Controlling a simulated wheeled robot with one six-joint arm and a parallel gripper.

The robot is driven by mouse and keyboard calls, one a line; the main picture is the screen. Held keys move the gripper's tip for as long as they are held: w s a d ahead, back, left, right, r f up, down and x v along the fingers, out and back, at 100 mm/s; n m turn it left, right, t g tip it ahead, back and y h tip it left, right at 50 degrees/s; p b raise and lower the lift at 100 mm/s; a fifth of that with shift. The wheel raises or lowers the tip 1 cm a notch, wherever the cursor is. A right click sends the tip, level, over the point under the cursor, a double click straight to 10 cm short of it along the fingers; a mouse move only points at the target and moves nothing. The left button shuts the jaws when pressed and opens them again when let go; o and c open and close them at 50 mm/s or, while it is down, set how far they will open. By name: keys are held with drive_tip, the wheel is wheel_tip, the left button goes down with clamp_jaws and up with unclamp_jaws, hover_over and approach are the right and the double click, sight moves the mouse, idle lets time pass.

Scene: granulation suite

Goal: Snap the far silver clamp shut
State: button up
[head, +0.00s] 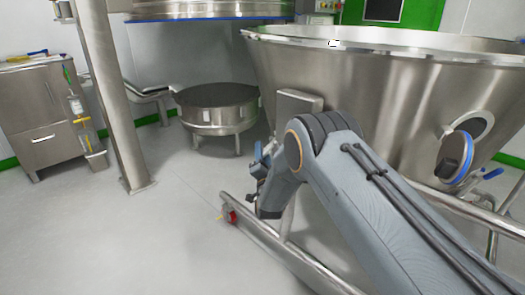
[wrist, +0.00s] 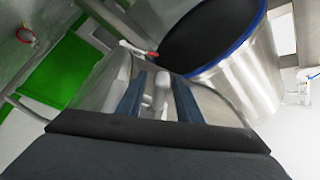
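My gripper (wrist: 158,98) shows in the wrist view with its two blue-grey fingers apart. A pale silver lever (wrist: 160,92) stands between them, with gaps visible on both sides, so the fingers do not look closed on it. A silver arm with a red tip (wrist: 140,48) lies just beyond the fingertips. I cannot tell for certain whether these are parts of the far silver clamp, or whether it is open. In the head view my gripper (head: 258,163) is low beside the big steel vessel (head: 350,95), left of my bent arm, which hides what lies behind it.
A tubular steel frame (head: 270,240) with a red fitting (head: 229,214) runs under the vessel. A blue-rimmed port (head: 456,160) sits at right. A low round vessel (head: 215,108), a post (head: 110,95) and a cabinet (head: 40,110) stand left. The left floor is clear.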

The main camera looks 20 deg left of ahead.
drive_tip(key=shift+x, duration=1.15)
clamp_jaws()
